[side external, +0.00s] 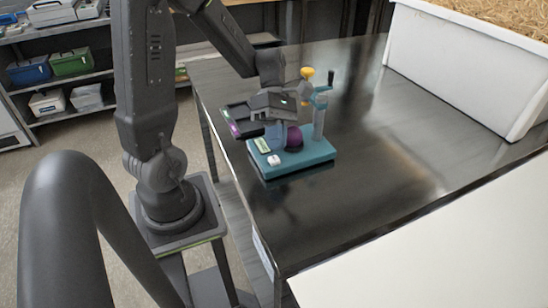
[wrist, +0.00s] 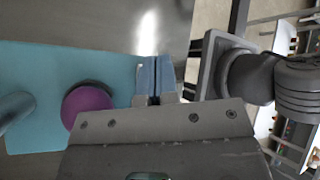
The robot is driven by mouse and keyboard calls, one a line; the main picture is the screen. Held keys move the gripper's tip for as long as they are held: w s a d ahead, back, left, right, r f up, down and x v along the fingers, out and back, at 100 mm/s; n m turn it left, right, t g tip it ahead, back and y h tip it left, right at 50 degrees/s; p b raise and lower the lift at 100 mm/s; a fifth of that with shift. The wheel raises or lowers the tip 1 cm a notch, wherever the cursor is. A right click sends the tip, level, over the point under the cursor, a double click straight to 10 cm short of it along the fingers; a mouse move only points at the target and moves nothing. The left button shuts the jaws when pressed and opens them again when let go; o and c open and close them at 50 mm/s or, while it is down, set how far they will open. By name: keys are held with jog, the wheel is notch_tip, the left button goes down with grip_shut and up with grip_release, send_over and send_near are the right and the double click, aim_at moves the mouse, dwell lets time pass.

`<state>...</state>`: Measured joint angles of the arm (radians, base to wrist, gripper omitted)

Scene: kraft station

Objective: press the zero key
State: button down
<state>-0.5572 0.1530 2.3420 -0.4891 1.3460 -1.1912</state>
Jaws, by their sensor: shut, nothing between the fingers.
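A teal device base (side external: 310,160) sits on the dark table. A small white key (side external: 275,161) is at its front left; its marking is too small to read, so I cannot tell whether it is the zero key. A green display-like strip (side external: 262,145) lies behind the key. My gripper (wrist: 155,65) is shut and empty, pointing down over the base's edge in the wrist view. The key is not visible in the wrist view.
The purple dome also shows in the wrist view (wrist: 86,108), left of my fingers. A grey post (side external: 319,122) with a teal crank and a yellow knob (side external: 307,73) stands at the base's back right. A white bin (side external: 455,70) is far right. The table front is clear.

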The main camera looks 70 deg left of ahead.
aim_at(275, 158)
jog(key=shift+f, duration=0.6)
jog(key=shift+f, duration=0.15)
dwell(1.6)
jog(key=shift+f, duration=0.25)
jog(key=shift+s+f, duration=0.2)
jog(key=shift+f, duration=0.55)
dwell(0.7)
dwell(0.5)
jog(key=shift+w+r, duration=0.2)
jog(key=shift+r, duration=0.75)
jog(key=shift+r, duration=2.45)
